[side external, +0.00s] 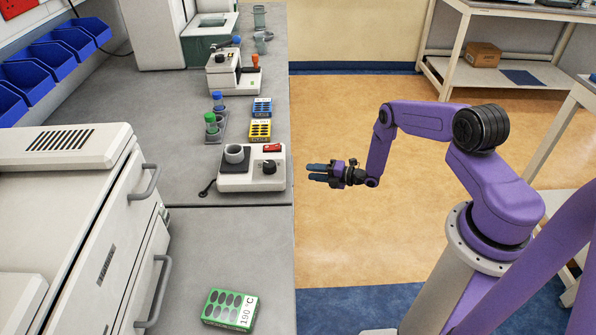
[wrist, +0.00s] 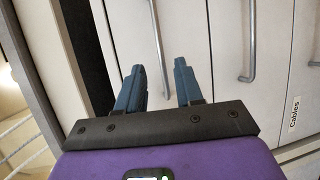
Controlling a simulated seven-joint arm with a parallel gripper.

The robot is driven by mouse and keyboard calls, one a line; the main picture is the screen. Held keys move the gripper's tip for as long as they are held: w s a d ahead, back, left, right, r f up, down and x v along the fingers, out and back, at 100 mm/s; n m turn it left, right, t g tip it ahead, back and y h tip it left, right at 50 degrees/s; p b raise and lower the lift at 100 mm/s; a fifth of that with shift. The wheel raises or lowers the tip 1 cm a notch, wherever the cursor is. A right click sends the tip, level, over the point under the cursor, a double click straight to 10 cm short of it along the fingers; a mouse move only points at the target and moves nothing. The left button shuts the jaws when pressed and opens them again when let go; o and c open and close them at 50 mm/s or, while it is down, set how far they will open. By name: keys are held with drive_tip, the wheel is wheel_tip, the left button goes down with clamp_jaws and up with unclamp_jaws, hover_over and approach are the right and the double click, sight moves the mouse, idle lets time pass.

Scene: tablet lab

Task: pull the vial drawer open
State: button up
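My gripper (side external: 312,173) is open and empty in the side view, held over the floor side of the bench, its fingers pointing at the bench edge. In the wrist view my gripper (wrist: 159,66) faces pale drawer fronts. A metal bar handle (wrist: 157,35) lines up with the gap between the two blue fingers; I cannot tell how far ahead it is. A second handle (wrist: 250,45) is to its right, apart from the fingers. No vial label is readable, so I cannot tell which drawer is the vial drawer. The side view hides these fronts.
A "Cables" label (wrist: 294,115) marks a front at the right of the wrist view. On the bench (side external: 245,225) stand a white stirrer-like device (side external: 240,181), a yellow block (side external: 260,129) and a green block (side external: 222,310). The floor (side external: 345,120) beside the bench is clear.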

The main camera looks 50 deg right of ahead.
drive_tip(key=x, duration=0.6)
drive_tip(key=shift+w, duration=0.3)
drive_tip(key=shift+a, duration=0.15)
clamp_jaws()
idle(1.2)
